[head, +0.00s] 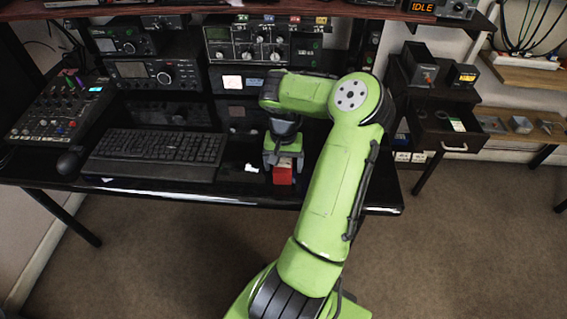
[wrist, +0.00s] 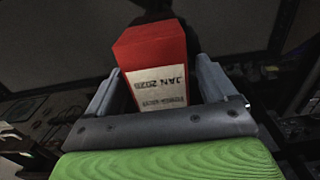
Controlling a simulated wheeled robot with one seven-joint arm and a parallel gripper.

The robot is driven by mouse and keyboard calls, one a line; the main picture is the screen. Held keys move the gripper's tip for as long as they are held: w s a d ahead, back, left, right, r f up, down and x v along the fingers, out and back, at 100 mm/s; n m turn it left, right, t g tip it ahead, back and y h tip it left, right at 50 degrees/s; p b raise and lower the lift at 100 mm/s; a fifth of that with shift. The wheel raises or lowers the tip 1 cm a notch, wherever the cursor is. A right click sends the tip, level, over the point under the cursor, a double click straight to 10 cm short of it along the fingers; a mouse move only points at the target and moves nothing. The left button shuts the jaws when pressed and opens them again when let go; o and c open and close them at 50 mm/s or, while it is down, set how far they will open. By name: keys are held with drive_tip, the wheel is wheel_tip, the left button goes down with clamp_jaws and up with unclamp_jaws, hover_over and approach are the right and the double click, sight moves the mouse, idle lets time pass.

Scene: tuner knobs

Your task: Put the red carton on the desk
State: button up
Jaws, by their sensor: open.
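The red carton (head: 283,172) stands upright on the black desk (head: 230,190) near its front edge, right of the keyboard. In the wrist view the red carton (wrist: 153,60) shows a white label printed "JAN 2026" or similar. My gripper (head: 283,160) is over the carton, pointing down. In the wrist view my gripper (wrist: 165,88) has one finger on each side of the carton, with a visible gap on at least the left. The jaws are open around it. The carton's base is partly hard to make out.
A keyboard (head: 155,150), a mouse (head: 69,162) and a mixer (head: 60,110) fill the desk's left side. A small white item (head: 251,168) lies just left of the carton. Radio units (head: 248,45) stand behind. An open drawer (head: 446,135) is at the right.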

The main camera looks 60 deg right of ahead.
sight(283, 160)
wheel_tip(283, 160, up, 12)
drive_tip(key=p, duration=0.4)
drive_tip(key=w+a+r+n+h, duration=0.35)
drive_tip(key=w+a+r, duration=0.2)
drive_tip(key=a, duration=0.35)
drive_tip(key=s+a+r+n+t, duration=0.1)
drive_tip(key=a+r+n, duration=0.4)
drive_tip(key=a, duration=0.5)
drive_tip(key=s+a+r+n+t+y, duration=0.1)
drive_tip(key=s+a+n+t, duration=0.1)
drive_tip(key=s+a, duration=0.3)
drive_tip(key=s+a+r+n+t+y, duration=0.1)
drive_tip(key=s+a+n+t+y, duration=0.1)
drive_tip(key=s+a, duration=0.3)
drive_tip(key=a, duration=0.4)
drive_tip(key=shift+a+r+t, duration=0.2)
drive_tip(key=shift+t, duration=0.1)
